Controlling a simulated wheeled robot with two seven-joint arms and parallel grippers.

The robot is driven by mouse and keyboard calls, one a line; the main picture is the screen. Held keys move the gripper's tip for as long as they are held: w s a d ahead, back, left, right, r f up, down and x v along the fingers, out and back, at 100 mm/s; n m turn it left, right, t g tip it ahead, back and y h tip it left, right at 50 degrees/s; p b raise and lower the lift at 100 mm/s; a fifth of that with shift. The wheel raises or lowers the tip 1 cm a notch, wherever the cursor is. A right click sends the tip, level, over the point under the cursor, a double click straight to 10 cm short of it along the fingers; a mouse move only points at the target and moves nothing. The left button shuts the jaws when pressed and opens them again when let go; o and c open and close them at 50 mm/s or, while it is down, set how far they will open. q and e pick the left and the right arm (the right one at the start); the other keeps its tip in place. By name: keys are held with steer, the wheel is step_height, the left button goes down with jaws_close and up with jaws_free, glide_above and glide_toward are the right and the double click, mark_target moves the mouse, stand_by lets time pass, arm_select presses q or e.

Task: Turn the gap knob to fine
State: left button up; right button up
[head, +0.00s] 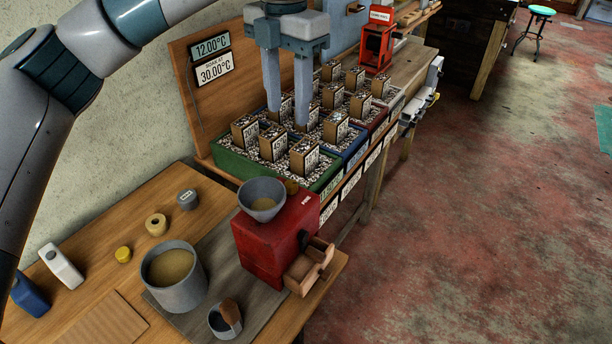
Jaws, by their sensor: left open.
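A red mill (270,248) stands on the near bench, with a grey bowl-shaped hopper (262,199) on top and a pulled-out wooden drawer (306,268) at its front. A small brown knob (291,186) shows just behind the hopper's right rim; I cannot tell for sure that it is the gap knob, nor read its setting. A small white label (306,201) sits on the mill's upper right edge, too small to read. My left gripper (288,115) points down, open and empty, above the crates of boxes beyond the mill, apart from the knob. My right gripper is out of view.
Gravel-filled crates (229,160) with several small boxes line the bench behind the mill. A grey pot (175,278), a scoop cup (225,320) and small bottles stand left and in front. Another red machine (376,48) stands farther back.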

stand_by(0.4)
arm_select(q)
steer(key=p, duration=0.1)
glide_above(291, 183)
step_height(291, 183, down, 5)
step_height(291, 183, down, 12)
steer(key=p, duration=0.3)
steer(key=shift+f, duration=0.2)
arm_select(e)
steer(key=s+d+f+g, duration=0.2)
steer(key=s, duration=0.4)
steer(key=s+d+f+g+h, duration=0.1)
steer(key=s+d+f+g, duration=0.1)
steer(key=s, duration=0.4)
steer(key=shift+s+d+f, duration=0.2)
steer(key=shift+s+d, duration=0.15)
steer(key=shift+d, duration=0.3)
arm_select(q)
jaws_close()
